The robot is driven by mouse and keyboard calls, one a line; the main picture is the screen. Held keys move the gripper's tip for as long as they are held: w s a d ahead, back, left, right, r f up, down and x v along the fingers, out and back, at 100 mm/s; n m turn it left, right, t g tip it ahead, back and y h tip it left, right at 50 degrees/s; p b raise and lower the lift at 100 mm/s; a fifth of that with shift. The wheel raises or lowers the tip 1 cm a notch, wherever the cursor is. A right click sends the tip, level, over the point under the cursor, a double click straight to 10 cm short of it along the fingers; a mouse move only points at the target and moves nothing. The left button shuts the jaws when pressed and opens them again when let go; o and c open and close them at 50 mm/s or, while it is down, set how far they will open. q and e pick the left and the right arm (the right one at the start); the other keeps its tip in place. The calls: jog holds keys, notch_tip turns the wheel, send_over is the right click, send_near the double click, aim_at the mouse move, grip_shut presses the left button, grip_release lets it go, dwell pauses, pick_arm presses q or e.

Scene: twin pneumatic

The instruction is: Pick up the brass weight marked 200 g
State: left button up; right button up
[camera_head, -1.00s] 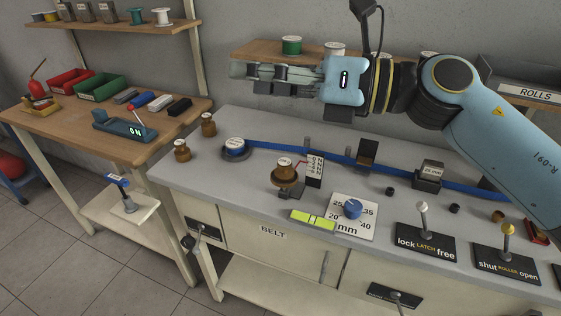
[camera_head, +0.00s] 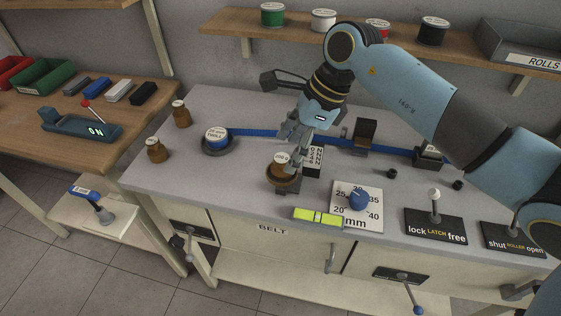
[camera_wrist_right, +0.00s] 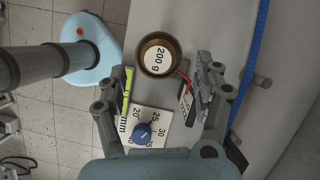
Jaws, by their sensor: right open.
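The brass weight marked 200 g (camera_head: 281,160) stands upright on the round brown pan (camera_head: 283,183) of a small scale on the grey bench. In the right wrist view its white label reads 200 g (camera_wrist_right: 159,58), and the brown pan rim surrounds it. My right gripper (camera_head: 301,142) is above and just behind the weight, pointing down. In the wrist view the open fingers (camera_wrist_right: 165,80) are spread wide to either side, with nothing between them; the weight lies just beyond their tips. My left gripper is not in view.
Two other brass weights, one behind (camera_head: 181,115) and one in front (camera_head: 157,151), stand at the bench's left end. A blue belt (camera_head: 262,132) runs behind.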

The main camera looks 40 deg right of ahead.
aim_at(283, 158)
jog(key=x, duration=0.1)
jog(key=p+x, duration=0.1)
jog(key=x, duration=0.1)
jog(key=shift+w+a+f, duration=0.1)
jog(key=shift+a+f, duration=0.1)
jog(key=shift+a, duration=0.15)
jog(key=shift+w+a+f, duration=0.1)
jog(key=shift+f, duration=0.15)
jog(key=c, duration=1.3)
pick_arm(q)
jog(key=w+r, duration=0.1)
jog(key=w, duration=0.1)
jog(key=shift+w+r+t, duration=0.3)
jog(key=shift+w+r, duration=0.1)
pick_arm(e)
jog(key=shift+c, duration=0.2)
